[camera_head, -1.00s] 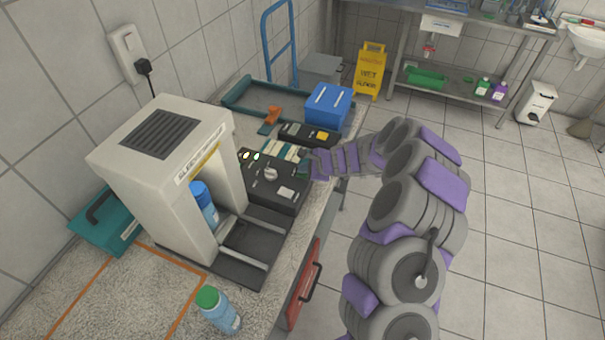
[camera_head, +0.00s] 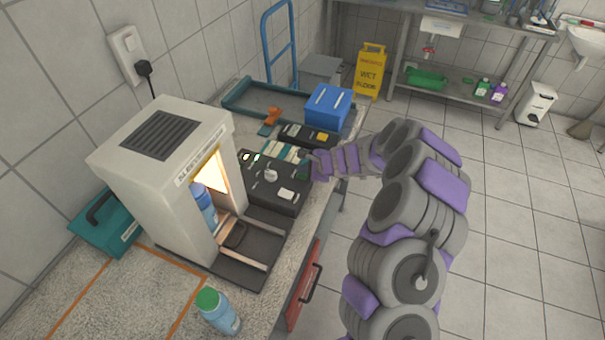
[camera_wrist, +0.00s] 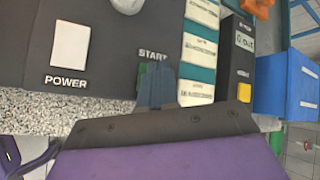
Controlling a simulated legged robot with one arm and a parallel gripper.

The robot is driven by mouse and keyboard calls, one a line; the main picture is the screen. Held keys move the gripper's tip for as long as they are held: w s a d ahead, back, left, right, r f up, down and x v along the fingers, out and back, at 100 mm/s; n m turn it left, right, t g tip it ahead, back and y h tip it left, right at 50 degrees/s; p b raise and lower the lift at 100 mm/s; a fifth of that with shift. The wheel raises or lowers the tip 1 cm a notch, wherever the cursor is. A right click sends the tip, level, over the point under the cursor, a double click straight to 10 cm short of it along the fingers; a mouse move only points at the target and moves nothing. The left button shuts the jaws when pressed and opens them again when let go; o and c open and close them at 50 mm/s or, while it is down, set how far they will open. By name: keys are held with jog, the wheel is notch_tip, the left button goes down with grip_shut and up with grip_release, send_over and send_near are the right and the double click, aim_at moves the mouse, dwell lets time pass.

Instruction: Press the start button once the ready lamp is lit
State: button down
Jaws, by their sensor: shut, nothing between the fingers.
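The black control panel (camera_head: 270,198) lies on the bench beside the white machine (camera_head: 170,150). Near its back left corner, a whitish lamp (camera_head: 245,157) sits next to a greenish one (camera_head: 257,156); I cannot read their labels. In the wrist view, the green start button (camera_wrist: 142,82) shows under the label START, partly hidden by my gripper (camera_wrist: 158,85). My gripper is shut and empty, its fingertips over or against the button; contact is not clear. The white POWER switch (camera_wrist: 70,45) is to the left. Warm light fills the machine's opening.
A blue bottle (camera_head: 202,207) stands inside the machine, and a green-capped bottle (camera_head: 217,312) stands on the bench in front. A black box with a yellow button (camera_wrist: 244,92), a blue box (camera_wrist: 288,85) and an orange object (camera_head: 272,115) are beyond the panel.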

aim_at(305, 176)
jog(key=shift+r, duration=0.45)
jog(key=shift+r+p, duration=2.1)
jog(key=shift+r, duration=0.45)
jog(key=shift+f, duration=0.1)
